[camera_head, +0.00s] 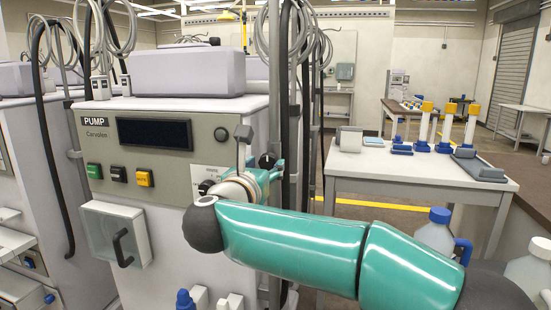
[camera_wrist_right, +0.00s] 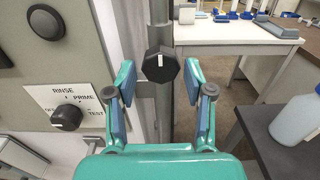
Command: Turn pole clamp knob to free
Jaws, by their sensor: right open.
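The pole clamp knob (camera_wrist_right: 161,66) is black and faceted with a white mark, on a clamp around a vertical metal pole (camera_wrist_right: 160,12). In the head view the knob (camera_head: 267,161) shows just above my right gripper (camera_head: 268,174). In the right wrist view my right gripper (camera_wrist_right: 160,80) is open, with one finger to each side of the knob in the picture and gaps on both sides. It seems apart from the knob; the exact distance is unclear. My left gripper is in neither view.
A pump machine (camera_head: 157,133) stands left of the pole, with a mode dial (camera_wrist_right: 66,117) close to my gripper. Dark hoses hang by the pole. A white table (camera_head: 420,169) with several blue, white and yellow items stands at the right. Jugs (camera_head: 437,237) stand at lower right.

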